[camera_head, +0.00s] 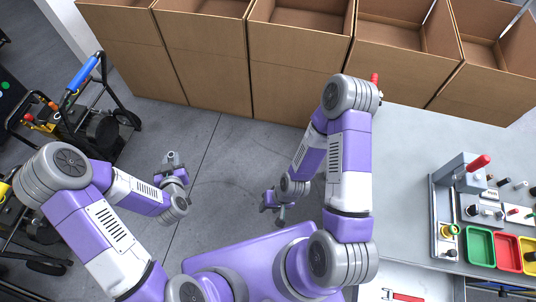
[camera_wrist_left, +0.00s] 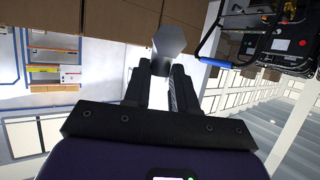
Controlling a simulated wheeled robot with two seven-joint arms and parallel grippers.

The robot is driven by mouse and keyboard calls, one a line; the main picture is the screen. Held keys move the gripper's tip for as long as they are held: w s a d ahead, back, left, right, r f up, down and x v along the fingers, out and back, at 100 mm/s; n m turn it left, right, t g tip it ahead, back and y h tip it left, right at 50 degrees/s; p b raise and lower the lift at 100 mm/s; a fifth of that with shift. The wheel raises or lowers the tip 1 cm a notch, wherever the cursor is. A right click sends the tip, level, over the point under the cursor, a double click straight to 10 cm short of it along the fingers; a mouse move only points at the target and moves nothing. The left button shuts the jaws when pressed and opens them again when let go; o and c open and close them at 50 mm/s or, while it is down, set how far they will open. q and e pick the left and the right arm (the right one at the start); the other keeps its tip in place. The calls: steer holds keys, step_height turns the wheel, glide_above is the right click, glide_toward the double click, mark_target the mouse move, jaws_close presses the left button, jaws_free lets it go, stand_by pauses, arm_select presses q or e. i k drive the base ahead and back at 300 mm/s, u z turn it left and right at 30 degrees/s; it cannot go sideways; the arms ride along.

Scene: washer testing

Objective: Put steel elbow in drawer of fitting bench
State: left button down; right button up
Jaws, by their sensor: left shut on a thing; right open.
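My left gripper (camera_head: 173,168) is out over the bare floor at the left, well away from the bench. In the left wrist view my left gripper (camera_wrist_left: 168,72) is shut on a grey metal piece, which looks like the steel elbow (camera_wrist_left: 170,40); its full shape is hard to tell. In the head view the small grey elbow (camera_head: 172,157) shows at the fingertips. My right gripper (camera_head: 276,207) is open and empty, low beside my base. The fitting bench (camera_head: 405,150) is at the right. An open drawer (camera_head: 425,283) at its near side holds a red-handled tool.
A tray with a grey press, small fittings and green, red and yellow bins (camera_head: 480,246) stands on the bench. Open cardboard boxes (camera_head: 205,75) line the back. A black cart with a blue handle (camera_head: 83,73) is at the left. Floor between is clear.

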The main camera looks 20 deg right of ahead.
mark_target(414, 277)
steer(key=k, duration=1.65)
steer(key=z, duration=2.25)
steer(key=i, duration=0.5)
steer(key=u, duration=0.1)
